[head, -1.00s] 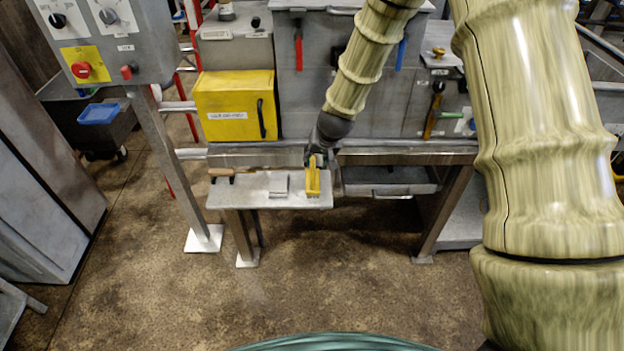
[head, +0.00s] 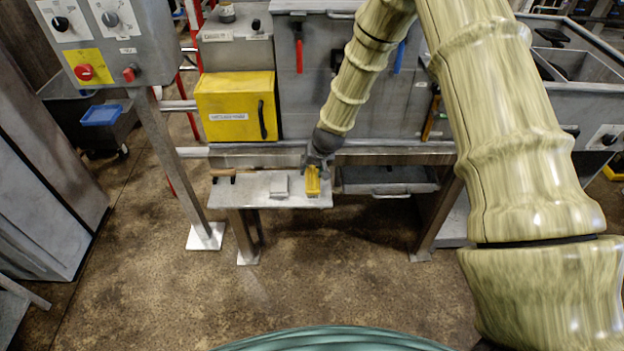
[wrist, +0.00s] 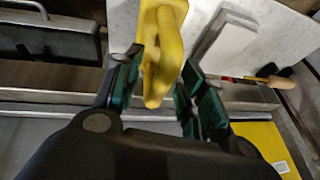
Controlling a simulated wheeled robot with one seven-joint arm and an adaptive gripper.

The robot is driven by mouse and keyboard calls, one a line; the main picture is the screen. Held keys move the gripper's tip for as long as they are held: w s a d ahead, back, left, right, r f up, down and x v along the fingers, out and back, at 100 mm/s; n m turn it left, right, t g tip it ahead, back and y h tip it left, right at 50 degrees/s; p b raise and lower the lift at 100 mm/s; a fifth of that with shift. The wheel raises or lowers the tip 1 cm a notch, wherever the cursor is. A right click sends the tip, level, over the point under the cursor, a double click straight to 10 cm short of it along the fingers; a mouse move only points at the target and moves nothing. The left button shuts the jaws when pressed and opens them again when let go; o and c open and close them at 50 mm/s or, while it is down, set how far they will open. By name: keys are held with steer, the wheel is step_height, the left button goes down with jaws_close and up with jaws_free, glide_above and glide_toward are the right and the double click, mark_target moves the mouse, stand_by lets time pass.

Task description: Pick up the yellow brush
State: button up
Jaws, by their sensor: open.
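The yellow brush (head: 312,182) lies on the right end of the small grey bench (head: 241,197). My gripper (head: 318,163) is at its back end, low over the bench edge. In the wrist view the brush (wrist: 163,55) reaches down between the two fingers of my gripper (wrist: 157,88). The fingers are open, one on each side of its handle, with a visible gap on the right side. On the left the finger is very close to the brush; whether it touches I cannot tell.
A grey block (head: 279,186) and a wooden-handled tool (head: 224,175) lie on the same bench, left of the brush. A yellow box (head: 236,107) stands behind the bench on the left. A grey drawer (head: 388,181) is to the right. The floor in front is clear.

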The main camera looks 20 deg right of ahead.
jaws_close()
steer(key=shift+r, duration=0.1)
stand_by(0.4)
steer(key=shift+r+b, duration=0.75)
steer(key=shift+r, duration=0.8)
steer(key=s+d+r+b, duration=0.1)
steer(key=s+d+b, duration=0.3)
steer(key=s+d, duration=0.6)
steer(key=s, duration=0.2)
steer(key=shift+s+r, duration=0.3)
steer(key=shift+r, duration=0.05)
steer(key=c, duration=0.9)
jaws_free()
steer(key=shift+a, duration=0.1)
jaws_close()
